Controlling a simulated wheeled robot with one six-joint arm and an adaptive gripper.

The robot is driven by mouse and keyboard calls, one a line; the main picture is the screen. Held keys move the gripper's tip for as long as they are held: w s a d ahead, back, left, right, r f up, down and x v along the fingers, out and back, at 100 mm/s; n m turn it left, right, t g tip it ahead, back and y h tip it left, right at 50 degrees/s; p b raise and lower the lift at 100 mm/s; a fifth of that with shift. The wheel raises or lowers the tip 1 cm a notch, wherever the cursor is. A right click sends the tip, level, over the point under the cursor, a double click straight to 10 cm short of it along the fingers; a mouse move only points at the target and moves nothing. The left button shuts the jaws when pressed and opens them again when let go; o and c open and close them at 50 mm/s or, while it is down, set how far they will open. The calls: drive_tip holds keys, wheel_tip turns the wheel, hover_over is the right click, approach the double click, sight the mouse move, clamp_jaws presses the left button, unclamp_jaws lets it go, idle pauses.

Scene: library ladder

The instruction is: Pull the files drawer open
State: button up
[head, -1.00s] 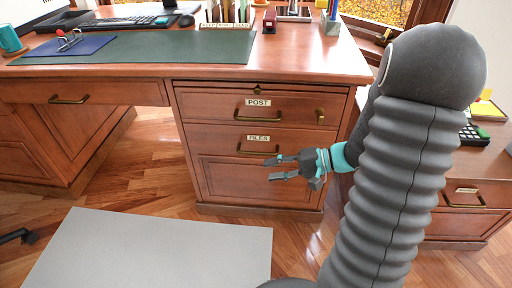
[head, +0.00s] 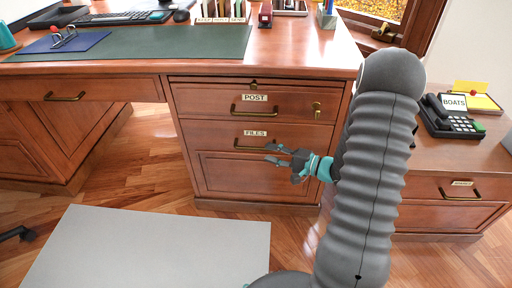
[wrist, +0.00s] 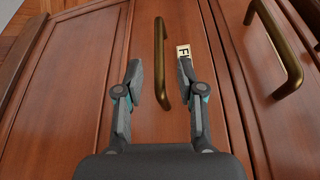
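The files drawer (head: 215,136) is a wooden drawer front in the desk pedestal, with a white FILES label (head: 255,133) and a brass bar handle (head: 247,146). It looks shut, flush with the pedestal. My gripper (head: 270,153) is in front of it, just right of and slightly below the handle. In the wrist view my gripper (wrist: 160,80) is open, its two fingers apart. The FILES label is partly hidden by the right finger.
The post drawer (head: 200,102) is above, with its own brass handle (head: 254,111) and a key lock (head: 316,110). A lower panel lies under the files drawer. A grey mat (head: 150,250) lies on the floor. A side cabinet with a phone (head: 450,120) stands at the right.

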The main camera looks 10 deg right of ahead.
sight(255, 148)
drive_tip(key=x, duration=0.6)
drive_tip(key=shift+w+a, duration=0.25)
drive_tip(key=shift+a, duration=0.05)
clamp_jaws()
